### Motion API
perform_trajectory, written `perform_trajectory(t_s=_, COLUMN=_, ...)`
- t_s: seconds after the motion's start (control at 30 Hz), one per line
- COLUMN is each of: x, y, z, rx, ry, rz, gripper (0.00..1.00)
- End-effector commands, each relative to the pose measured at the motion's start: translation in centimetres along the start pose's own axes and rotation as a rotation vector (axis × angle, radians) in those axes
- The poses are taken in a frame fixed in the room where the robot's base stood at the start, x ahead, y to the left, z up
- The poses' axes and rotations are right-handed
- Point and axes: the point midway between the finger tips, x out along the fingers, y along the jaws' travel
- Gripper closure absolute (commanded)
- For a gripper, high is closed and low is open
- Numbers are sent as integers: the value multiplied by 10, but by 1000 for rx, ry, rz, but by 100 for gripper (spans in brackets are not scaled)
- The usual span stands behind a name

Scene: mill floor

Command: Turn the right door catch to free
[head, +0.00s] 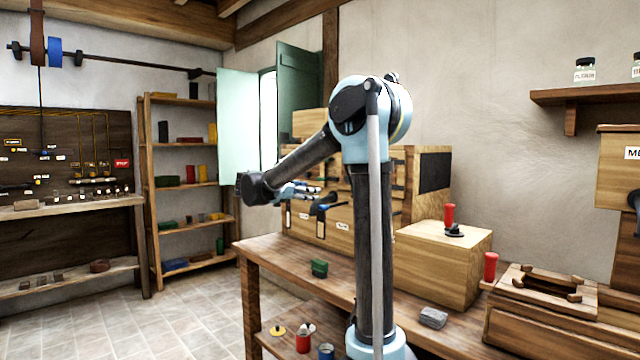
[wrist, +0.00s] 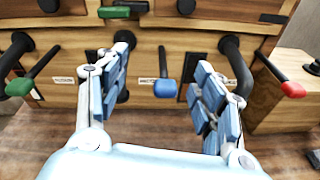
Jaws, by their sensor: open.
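A wooden cabinet with door catches (head: 330,228) stands on the bench. In the wrist view, a blue-tipped lever (wrist: 165,88) hangs nearly straight down on its front, seen between the fingers of my gripper (wrist: 164,72). My gripper is open and apart from the lever, one finger on each side. A green-tipped lever (wrist: 20,86) slants at the left and a red-tipped lever (wrist: 291,90) slants at the right. A green handle (wrist: 115,12) lies level above. I cannot tell which lever is the right door catch; the small labels are unreadable.
A dark curved handle (wrist: 240,65) stands close behind my right finger. In the head view, a wooden box (head: 440,268) with a red-handled lever (head: 449,216) stands right of the cabinet. A green block (head: 319,268) lies on the bench (head: 275,250) in front.

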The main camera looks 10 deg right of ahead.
Motion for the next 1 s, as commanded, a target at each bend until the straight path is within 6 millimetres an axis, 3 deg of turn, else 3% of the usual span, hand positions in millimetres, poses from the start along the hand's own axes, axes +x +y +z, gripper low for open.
perform_trajectory(t_s=0.03, x=-8, y=19, z=1, rx=-41, ry=-35, rz=18, gripper=38)
perform_trajectory(t_s=0.1, x=-17, y=38, z=4, rx=-93, ry=-81, rz=35, gripper=38)
perform_trajectory(t_s=0.2, x=-27, y=58, z=6, rx=-146, ry=-129, rz=50, gripper=38)
perform_trajectory(t_s=0.43, x=-30, y=72, z=8, rx=-189, ry=-170, rz=60, gripper=38)
perform_trajectory(t_s=0.57, x=-15, y=73, z=11, rx=-188, ry=-169, rz=59, gripper=38)
perform_trajectory(t_s=1.0, x=61, y=78, z=24, rx=-187, ry=-168, rz=58, gripper=38)
